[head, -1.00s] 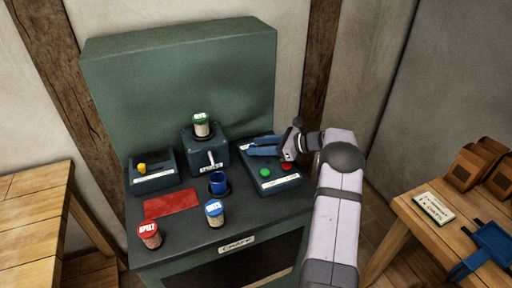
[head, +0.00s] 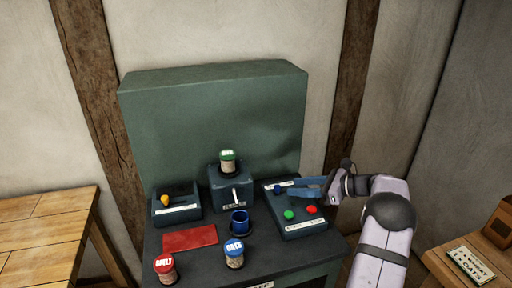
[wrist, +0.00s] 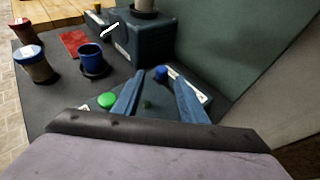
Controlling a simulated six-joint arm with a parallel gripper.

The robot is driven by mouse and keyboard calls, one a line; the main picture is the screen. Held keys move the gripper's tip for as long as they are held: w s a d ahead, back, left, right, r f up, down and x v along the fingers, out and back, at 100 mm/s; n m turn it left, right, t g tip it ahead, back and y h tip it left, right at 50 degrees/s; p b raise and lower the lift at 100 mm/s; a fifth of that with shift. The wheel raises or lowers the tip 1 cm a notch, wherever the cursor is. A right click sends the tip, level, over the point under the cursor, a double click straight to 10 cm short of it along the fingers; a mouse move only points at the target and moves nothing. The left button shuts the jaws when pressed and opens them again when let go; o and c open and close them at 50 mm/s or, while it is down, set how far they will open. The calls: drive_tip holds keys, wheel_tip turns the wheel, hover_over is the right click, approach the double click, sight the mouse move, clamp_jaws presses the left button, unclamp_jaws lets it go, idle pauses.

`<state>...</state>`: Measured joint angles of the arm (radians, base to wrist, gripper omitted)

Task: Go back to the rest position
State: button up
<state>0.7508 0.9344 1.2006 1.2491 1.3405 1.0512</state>
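My gripper (head: 305,188) hangs over the right-hand control box (head: 303,230), with its blue fingers spread apart and nothing between them. In the wrist view the two fingers (wrist: 157,85) show a clear gap. The box carries a green button (head: 288,215), a red button (head: 310,209) and a blue knob (head: 279,188). The blue knob shows just past the fingertips in the wrist view (wrist: 161,73), and the green button (wrist: 107,100) lies left of the fingers.
A mill block (head: 232,190) with a green-lidded jar (head: 227,162) on top stands left of the box. A blue cup (head: 239,222), blue-lidded jar (head: 234,254), red-lidded jar (head: 164,269), red mat (head: 190,237) and yellow-knob box (head: 176,207) share the bench. A tall green panel (head: 215,120) stands behind.

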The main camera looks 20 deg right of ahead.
drive_tip(key=s+a+r+n+g+p, duration=0.1)
drive_tip(key=s+a, duration=0.3)
drive_tip(key=a, duration=0.4)
drive_tip(key=s+a+r+n+g+p, duration=0.1)
drive_tip(key=s+a+n+g+p, duration=0.2)
drive_tip(key=a, duration=0.5)
drive_tip(key=s+a+r+n+g+p, duration=0.1)
drive_tip(key=s+a+n+g+p, duration=0.1)
drive_tip(key=s+a, duration=0.5)
drive_tip(key=shift+a+r+n+g, duration=0.1)
drive_tip(key=shift+a+n+g, duration=0.4)
drive_tip(key=shift+a+n, duration=0.3)
drive_tip(key=s+d+f+n+g+h+b, duration=0.1)
drive_tip(key=s+d+f+n+h+b, duration=0.15)
drive_tip(key=s+f+n+h, duration=0.5)
drive_tip(key=s+d+f+n+g+h+b, duration=0.15)
drive_tip(key=s+f+n+b, duration=0.25)
drive_tip(key=s+n, duration=0.75)
wheel_tip(320, 180, up, 18)
drive_tip(key=p, duration=1.8)
drive_tip(key=shift+s+d+h, duration=0.2)
drive_tip(key=shift+d+h, duration=0.1)
